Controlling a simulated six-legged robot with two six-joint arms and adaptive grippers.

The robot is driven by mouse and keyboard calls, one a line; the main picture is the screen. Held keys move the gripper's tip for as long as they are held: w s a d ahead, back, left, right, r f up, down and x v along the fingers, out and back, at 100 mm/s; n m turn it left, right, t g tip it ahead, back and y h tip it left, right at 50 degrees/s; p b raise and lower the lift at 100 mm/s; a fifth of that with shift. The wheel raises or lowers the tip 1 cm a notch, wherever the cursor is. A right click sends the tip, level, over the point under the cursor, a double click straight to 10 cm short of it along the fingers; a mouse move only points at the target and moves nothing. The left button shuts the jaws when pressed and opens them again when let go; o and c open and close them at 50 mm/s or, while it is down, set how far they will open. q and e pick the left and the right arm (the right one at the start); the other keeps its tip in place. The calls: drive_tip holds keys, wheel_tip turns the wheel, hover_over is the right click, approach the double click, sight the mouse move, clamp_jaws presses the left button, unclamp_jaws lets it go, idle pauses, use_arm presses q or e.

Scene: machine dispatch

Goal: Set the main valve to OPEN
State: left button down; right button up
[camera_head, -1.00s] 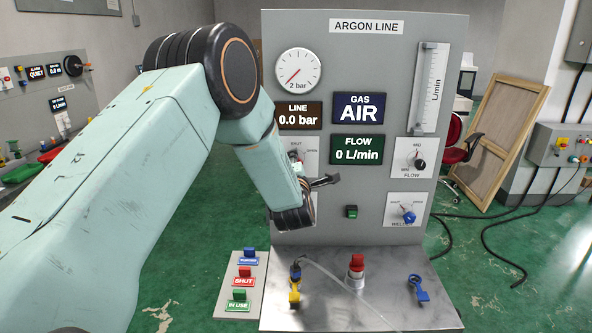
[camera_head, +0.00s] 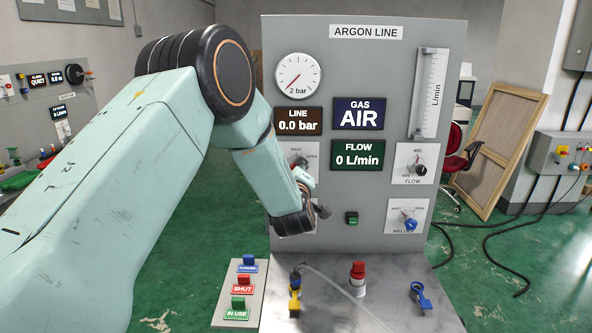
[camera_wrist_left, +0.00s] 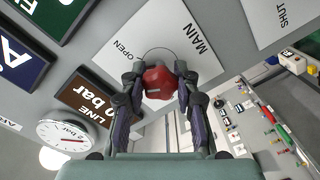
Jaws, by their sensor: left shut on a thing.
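The main valve's red knob (camera_wrist_left: 158,82) sits on a white plate (camera_wrist_left: 150,45) marked MAIN and OPEN in the left wrist view. My left gripper (camera_wrist_left: 159,72) has a finger on each side of the knob and is shut on it. I cannot tell for sure which mark the knob points to. My right gripper is not in view.
The ARGON LINE panel (camera_head: 365,60) has a gauge (camera_head: 298,74), displays reading 0.0 bar, AIR and 0 L/min, a FLOW knob (camera_head: 420,170) and a blue WELDER knob (camera_head: 410,223).

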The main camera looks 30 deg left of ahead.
use_arm(q)
drive_tip(key=m+p, duration=0.1)
drive_tip(key=m, duration=0.4)
drive_tip(key=shift+r+m, duration=0.1)
drive_tip(key=shift+m, duration=0.3)
idle(0.4)
drive_tip(key=c, duration=1)
unclamp_jaws()
drive_tip(key=shift+s, duration=0.1)
drive_tip(key=v, duration=1.1)
drive_tip(key=shift+s+d, duration=0.2)
drive_tip(key=shift+s, duration=0.15)
